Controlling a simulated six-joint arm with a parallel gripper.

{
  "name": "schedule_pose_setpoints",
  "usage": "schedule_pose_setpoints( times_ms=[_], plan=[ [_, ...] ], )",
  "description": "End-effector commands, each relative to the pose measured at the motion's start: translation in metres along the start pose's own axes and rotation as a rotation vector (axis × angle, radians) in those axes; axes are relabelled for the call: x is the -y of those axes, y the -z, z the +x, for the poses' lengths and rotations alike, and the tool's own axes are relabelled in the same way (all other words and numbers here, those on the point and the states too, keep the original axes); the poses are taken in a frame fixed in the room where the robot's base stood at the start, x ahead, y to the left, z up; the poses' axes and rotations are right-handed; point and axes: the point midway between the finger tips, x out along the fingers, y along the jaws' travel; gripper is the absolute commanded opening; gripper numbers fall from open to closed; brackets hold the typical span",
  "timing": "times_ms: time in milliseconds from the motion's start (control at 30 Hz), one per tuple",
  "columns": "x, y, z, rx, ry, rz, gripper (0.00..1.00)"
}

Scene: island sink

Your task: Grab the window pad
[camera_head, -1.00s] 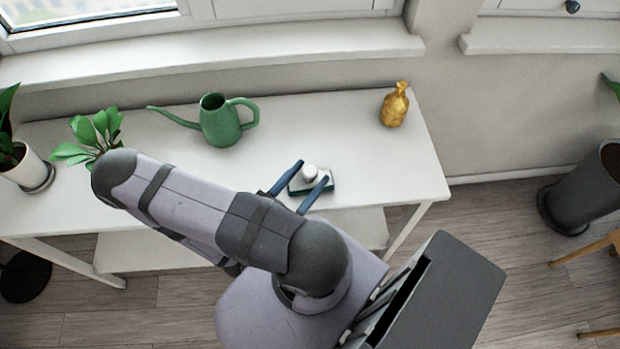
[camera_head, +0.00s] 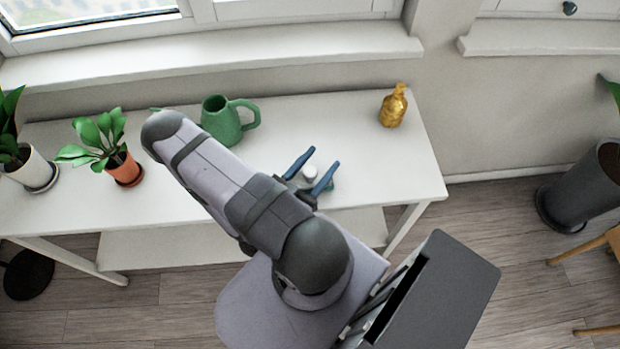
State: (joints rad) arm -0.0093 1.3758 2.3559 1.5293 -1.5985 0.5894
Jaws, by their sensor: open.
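The window pad (camera_head: 309,171) lies on the white table near its front edge. It has a white knob-like top and a dark green base, most of which is hidden behind my gripper. My gripper (camera_head: 319,168) is open, with one blue finger on the left of the white knob and one on the right. The fingers appear over or around the pad; I cannot tell their exact height or whether they touch it.
A green watering can (camera_head: 222,122) stands behind my arm. A gold vase (camera_head: 393,106) stands at the table's right back. Potted plants (camera_head: 122,168) stand at the left. The white table (camera_head: 390,165) is clear right of the pad. A window sill (camera_head: 250,52) runs behind.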

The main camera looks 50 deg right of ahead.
Motion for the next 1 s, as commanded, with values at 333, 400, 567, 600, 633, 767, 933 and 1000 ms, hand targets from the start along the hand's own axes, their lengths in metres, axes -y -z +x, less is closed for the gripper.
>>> schedule_pose_setpoints(
  times_ms=[333,400,567,600,633,767,933,1000],
  plan=[
    [0.000,0.000,0.000,0.000,0.000,0.000,0.22],
    [0.000,0.000,0.000,0.000,0.000,0.000,0.05],
    [0.000,0.000,0.000,0.000,0.000,0.000,0.00],
    [0.000,0.000,0.000,0.000,0.000,0.000,0.00],
    [0.000,0.000,0.000,0.000,0.000,0.000,0.00],
    [0.000,0.002,0.000,0.000,0.000,0.001,0.00],
    [0.001,0.014,0.000,-0.001,0.000,0.002,0.00],
    [0.001,0.022,0.000,-0.001,0.000,0.003,0.00]
  ],
)
